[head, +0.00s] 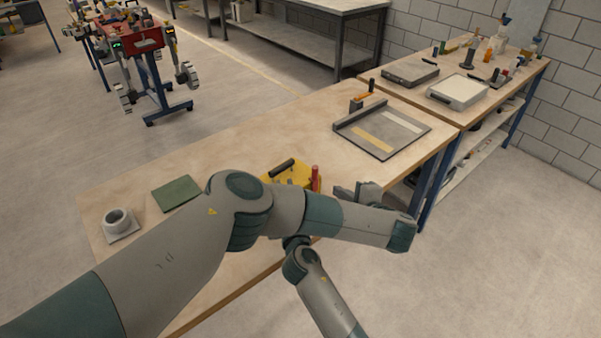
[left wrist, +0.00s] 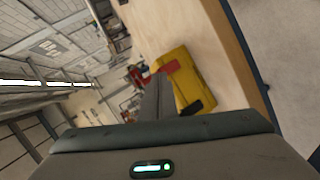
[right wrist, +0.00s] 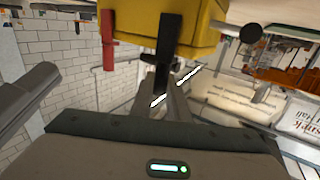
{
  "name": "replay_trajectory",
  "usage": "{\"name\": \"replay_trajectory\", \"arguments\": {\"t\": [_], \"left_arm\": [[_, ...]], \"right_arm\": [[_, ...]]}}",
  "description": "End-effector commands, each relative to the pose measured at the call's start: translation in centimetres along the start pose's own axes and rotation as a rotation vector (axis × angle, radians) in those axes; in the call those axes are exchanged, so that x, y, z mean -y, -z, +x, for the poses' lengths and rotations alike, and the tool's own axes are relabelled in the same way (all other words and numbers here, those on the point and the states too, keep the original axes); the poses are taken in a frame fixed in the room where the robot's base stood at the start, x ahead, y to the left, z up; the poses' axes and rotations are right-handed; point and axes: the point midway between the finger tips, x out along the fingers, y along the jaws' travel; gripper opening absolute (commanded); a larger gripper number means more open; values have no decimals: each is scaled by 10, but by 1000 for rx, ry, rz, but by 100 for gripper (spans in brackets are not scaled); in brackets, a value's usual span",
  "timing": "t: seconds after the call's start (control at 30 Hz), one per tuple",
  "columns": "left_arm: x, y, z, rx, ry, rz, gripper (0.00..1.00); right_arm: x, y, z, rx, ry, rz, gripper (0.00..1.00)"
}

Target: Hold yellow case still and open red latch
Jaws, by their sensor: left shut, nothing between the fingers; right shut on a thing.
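The yellow case (head: 290,172) sits near the front edge of the wooden table, partly hidden by my left arm in the head view. It has a black handle (head: 282,167) and an upright red latch (head: 315,178). My right gripper (right wrist: 166,95) is shut on the black handle (right wrist: 165,45) in the right wrist view, where the red latch (right wrist: 107,30) stands clear to the left. My left gripper (head: 344,192) is shut and empty, just right of the latch. In the left wrist view its fingers (left wrist: 158,85) overlap the red latch (left wrist: 175,67); contact is unclear.
A green mat (head: 176,193) and a grey ring on a plate (head: 119,224) lie on the table's left. A grey tray fixture (head: 385,130) lies behind the case to the right. The bare table (head: 262,130) behind the case is free.

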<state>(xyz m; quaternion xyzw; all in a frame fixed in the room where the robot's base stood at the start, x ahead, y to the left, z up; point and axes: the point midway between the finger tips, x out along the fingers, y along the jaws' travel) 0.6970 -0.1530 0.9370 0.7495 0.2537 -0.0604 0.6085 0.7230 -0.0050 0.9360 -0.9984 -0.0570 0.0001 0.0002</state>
Motion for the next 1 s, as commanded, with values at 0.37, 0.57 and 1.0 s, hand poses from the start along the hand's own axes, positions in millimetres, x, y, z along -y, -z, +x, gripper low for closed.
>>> {"name": "replay_trajectory", "arguments": {"t": [0.37,0.57,1.0], "left_arm": [[-26,-22,1,411,263,238,0],[-39,-1,9,564,293,395,0],[-48,77,36,817,242,762,0]], "right_arm": [[0,0,0,0,-1,0,0],[0,0,0,0,-1,0,0],[0,0,0,0,0,0,0]]}}
